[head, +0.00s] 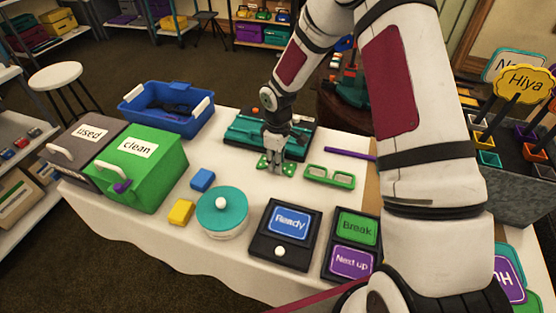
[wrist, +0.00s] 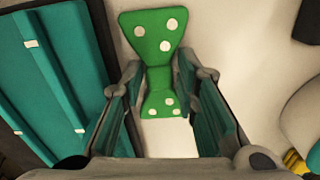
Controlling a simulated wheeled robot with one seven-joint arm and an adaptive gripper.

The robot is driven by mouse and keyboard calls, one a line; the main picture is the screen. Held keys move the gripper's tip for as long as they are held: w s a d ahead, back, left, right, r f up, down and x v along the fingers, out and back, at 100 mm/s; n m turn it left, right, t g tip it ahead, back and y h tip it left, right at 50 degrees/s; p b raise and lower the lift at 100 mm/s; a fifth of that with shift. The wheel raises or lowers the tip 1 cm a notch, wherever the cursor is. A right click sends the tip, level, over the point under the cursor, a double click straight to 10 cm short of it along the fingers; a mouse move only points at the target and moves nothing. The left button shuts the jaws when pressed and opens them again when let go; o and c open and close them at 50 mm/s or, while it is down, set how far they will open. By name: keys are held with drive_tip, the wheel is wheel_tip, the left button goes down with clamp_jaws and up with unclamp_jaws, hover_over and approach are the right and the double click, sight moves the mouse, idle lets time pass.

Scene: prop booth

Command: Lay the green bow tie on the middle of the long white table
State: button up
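The green bow tie (head: 287,169) with white dots lies on the long white table (head: 247,185), just in front of the teal tray. In the wrist view the bow tie (wrist: 152,35) runs lengthwise away from me. My gripper (head: 274,170) points down at it and hides part of it in the head view. In the wrist view the fingers of my gripper (wrist: 167,76) stand apart on both sides of the bow tie's narrow middle, with gaps beside it.
The teal tray (head: 243,133) is close behind and left of my gripper; green glasses (head: 330,177) lie close on the right. A purple stick (head: 348,154), round teal-lidded tin (head: 222,211), blue block (head: 202,180), yellow block (head: 181,212) and Ready sign (head: 288,222) surround a clear patch of table.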

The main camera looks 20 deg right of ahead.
drive_tip(key=shift+r, duration=0.1)
drive_tip(key=s+d+r+m+h, duration=0.1)
drive_tip(key=s+r, duration=0.2)
drive_tip(key=r, duration=0.8)
drive_tip(key=s+d+r+m, duration=0.1)
drive_tip(key=s+r, duration=0.2)
drive_tip(key=r, duration=0.8)
drive_tip(key=s+r+m+t, duration=0.2)
drive_tip(key=s+r+m, duration=0.1)
drive_tip(key=s+r, duration=0.65)
drive_tip(key=s+r+m+t+y, duration=0.1)
drive_tip(key=s+m, duration=0.3)
drive_tip(key=s, duration=1.3)
drive_tip(key=shift+s+a+r+m+p, duration=0.25)
drive_tip(key=shift+r+m+p, duration=0.05)
drive_tip(key=shift+r, duration=0.15)
